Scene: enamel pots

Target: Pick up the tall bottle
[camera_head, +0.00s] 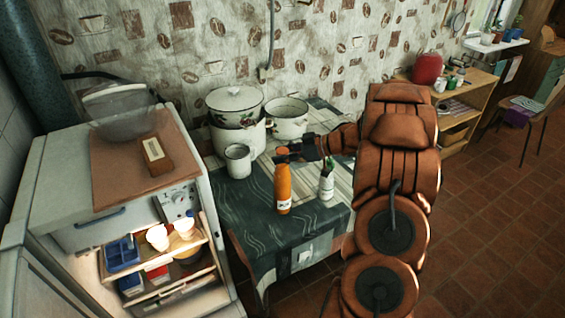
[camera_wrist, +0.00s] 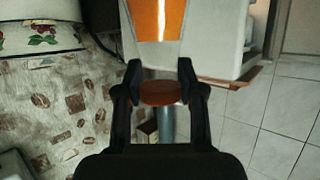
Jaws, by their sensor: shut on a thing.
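The tall orange bottle (camera_head: 283,189) is upright at the front part of the cloth-covered table (camera_head: 238,204). I cannot tell whether its base touches the cloth. My gripper (camera_head: 284,154) reaches in from the right and is shut on the top of the bottle. In the wrist view, the fingers of my gripper (camera_wrist: 159,68) lie on both sides of the bottle's brownish-orange cap. The orange body of the bottle (camera_wrist: 157,18) shows beyond them and is cut off by the frame's top edge.
A white mug (camera_head: 238,161) stands left of the bottle, and a small white bottle (camera_head: 326,182) stands close on its right. A lidded enamel pot (camera_head: 235,108) and an open pot (camera_head: 287,120) stand behind. An open lit fridge (camera_head: 60,195) is at left.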

